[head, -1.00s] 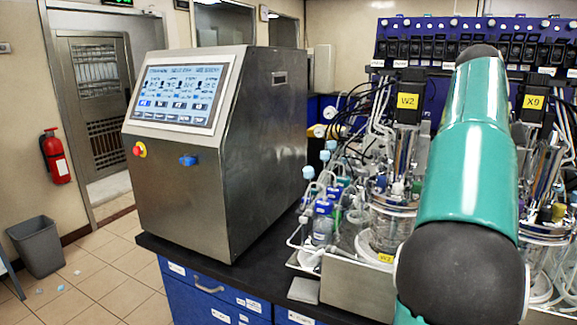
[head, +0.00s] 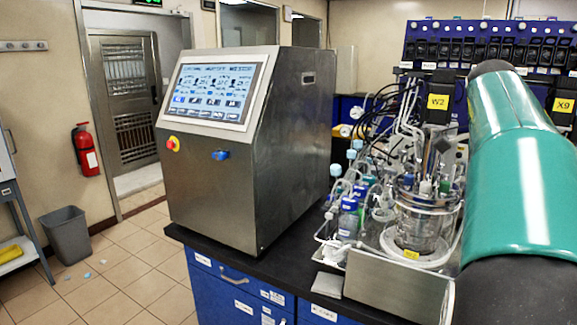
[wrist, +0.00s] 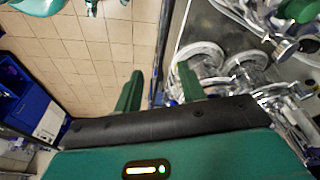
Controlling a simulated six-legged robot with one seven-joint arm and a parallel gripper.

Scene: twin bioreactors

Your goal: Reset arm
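My gripper (wrist: 160,84) shows in the wrist view with its two green fingers apart. Nothing is between them. Behind the fingers, the wrist view shows tiled floor on the left and bench equipment with glass vessels on the right. In the head view, my teal arm fills the right side and hides part of the bench. My gripper itself is not seen there.
A steel control cabinet (head: 285,150) with a screen stands on the black bench. The W2 bioreactor vessel (head: 424,222) stands close left of my arm.

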